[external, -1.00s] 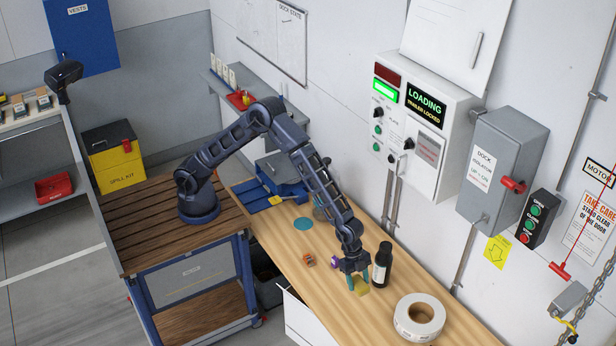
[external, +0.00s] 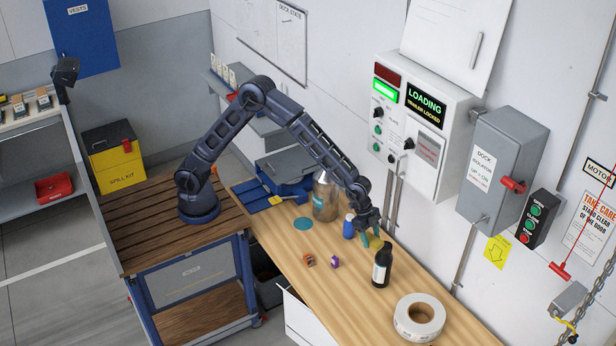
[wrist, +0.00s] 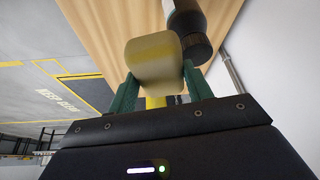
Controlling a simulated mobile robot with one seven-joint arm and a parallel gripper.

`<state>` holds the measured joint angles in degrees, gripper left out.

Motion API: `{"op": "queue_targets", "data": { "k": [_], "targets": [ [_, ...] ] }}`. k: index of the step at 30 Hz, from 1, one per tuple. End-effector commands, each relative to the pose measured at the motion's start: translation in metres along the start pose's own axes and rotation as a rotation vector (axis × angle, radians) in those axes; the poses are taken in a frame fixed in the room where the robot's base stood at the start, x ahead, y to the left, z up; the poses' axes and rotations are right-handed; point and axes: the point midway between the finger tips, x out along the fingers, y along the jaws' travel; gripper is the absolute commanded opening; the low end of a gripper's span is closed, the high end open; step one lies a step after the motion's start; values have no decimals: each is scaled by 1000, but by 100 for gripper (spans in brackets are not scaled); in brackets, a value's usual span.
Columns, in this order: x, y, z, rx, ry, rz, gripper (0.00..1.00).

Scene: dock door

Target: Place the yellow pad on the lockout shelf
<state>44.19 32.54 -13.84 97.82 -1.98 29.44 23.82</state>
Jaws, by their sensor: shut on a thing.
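My gripper (external: 371,236) is shut on the yellow pad (external: 375,244) and holds it near the wall side of the wooden bench, behind the dark bottle. In the wrist view, the pale yellow pad (wrist: 153,60) sits between the green fingers of my gripper (wrist: 160,86). A grey wall shelf (external: 264,126) at the back left, probably the lockout shelf, bears white tags and a red item. My arm hides part of it, and no label on it is readable.
Close to my gripper stand a dark bottle (external: 382,264) and a blue bottle (external: 349,227). A clear jar (external: 325,196) and a blue case (external: 286,172) stand toward the shelf. Small orange (external: 309,260) and purple (external: 335,262) items and a tape roll (external: 419,317) are on the bench.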

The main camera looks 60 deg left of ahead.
Motion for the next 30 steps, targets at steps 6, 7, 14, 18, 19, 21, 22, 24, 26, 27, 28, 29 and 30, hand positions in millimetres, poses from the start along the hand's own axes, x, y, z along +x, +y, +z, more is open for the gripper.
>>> {"op": "queue_targets", "data": {
  "k": [6,7,14,18,19,21,22,24,26,27,28,29,30],
  "targets": [
    [-31,-82,43,-209,-1,-88,29],
    [-31,-93,50,-247,-2,-104,29],
    [-11,-148,89,-508,-2,-213,29],
    [1,-172,109,-620,-2,-259,29],
    [4,-176,113,-642,-2,-268,29],
    [9,-188,124,-693,-3,-288,29],
    [10,-193,129,-713,-3,-297,29],
    [11,-206,140,-751,-1,-312,29],
    [10,-216,150,-776,0,-322,29],
    [8,-222,156,-786,0,-326,29],
    [6,-225,160,-789,0,-327,29],
    [5,-229,163,-793,0,-329,29],
    [2,-233,167,-796,0,-330,29]
  ]
}}
